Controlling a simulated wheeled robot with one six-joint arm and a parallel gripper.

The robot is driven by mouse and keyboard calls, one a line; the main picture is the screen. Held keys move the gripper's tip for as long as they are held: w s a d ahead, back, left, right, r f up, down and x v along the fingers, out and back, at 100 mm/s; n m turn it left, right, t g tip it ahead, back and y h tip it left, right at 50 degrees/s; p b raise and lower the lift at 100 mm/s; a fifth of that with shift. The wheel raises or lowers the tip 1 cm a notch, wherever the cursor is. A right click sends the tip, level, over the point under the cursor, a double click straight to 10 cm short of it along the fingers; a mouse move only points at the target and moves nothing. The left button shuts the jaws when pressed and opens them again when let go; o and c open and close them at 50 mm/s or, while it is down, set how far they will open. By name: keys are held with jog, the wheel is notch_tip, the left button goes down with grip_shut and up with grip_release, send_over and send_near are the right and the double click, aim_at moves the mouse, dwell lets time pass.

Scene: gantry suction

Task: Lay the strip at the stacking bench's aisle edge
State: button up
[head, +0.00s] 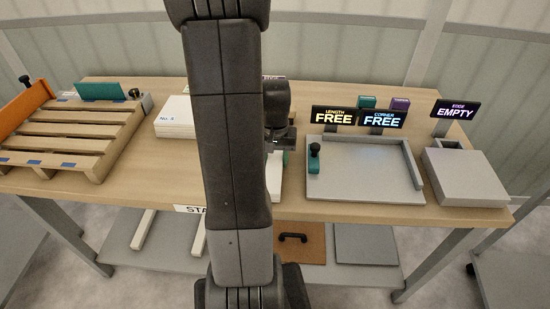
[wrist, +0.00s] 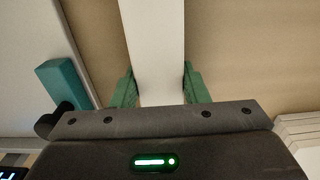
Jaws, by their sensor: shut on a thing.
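A white strip (wrist: 157,40) runs away from me between the green fingers of my gripper (wrist: 160,88) in the wrist view. The gripper is shut on the strip's sides. In the head view my own arm hides most of the gripper; part of the strip (head: 274,178) shows just right of the arm, pointing toward the bench's near edge. The stacking bench (head: 300,210) is a wooden-topped table with a partly hidden "STA" label (head: 190,209) on its front edge. I cannot tell whether the strip touches the bench top.
A pallet (head: 75,130) and white sheets (head: 175,118) are left of my arm. A grey tray (head: 365,185) with a teal clamp (head: 314,160), "FREE" signs (head: 357,117), a grey box (head: 465,178) and an "EMPTY" sign (head: 455,110) are right. Bare wood lies along the front edge.

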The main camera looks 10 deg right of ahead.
jog(key=shift+f, duration=0.35)
jog(key=o, duration=1.3)
jog(key=shift+c, duration=0.2)
notch_tip(320, 180, up, 14)
notch_tip(320, 180, down, 14)
jog(key=shift+f, duration=0.1)
jog(key=shift+r, duration=0.3)
jog(key=shift+r, duration=0.1)
